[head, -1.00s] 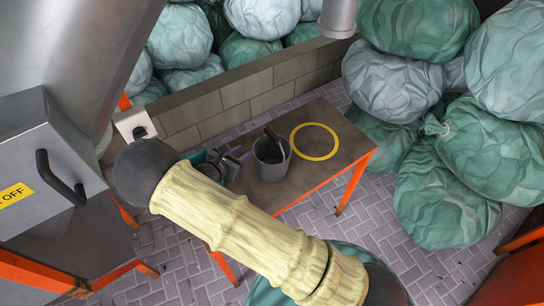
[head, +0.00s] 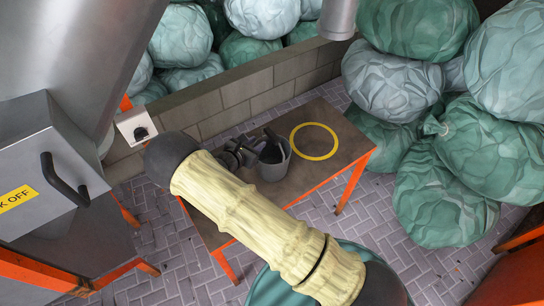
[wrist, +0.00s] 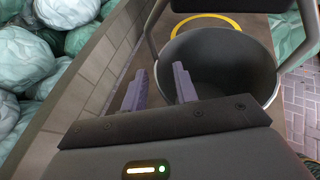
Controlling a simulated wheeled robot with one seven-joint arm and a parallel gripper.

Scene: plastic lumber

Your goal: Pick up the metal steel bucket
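The grey metal bucket (head: 274,170) stands on the brown table, and its dark handle is up. In the wrist view the bucket (wrist: 225,65) shows its open mouth, with the handle (wrist: 152,30) rising from its sides. My gripper (head: 240,153) is at the bucket's left side in the head view. In the wrist view my gripper (wrist: 158,78) is open, its two purple-grey fingers apart. The right finger overlaps the bucket's left wall and the left finger is outside it. I cannot tell whether either touches the bucket.
A yellow ring (head: 314,141) is marked on the table (head: 330,165) behind the bucket. A low block wall (head: 245,98) runs behind the table. Large green bags (head: 440,190) are piled at the right. A grey machine box (head: 45,160) stands at the left.

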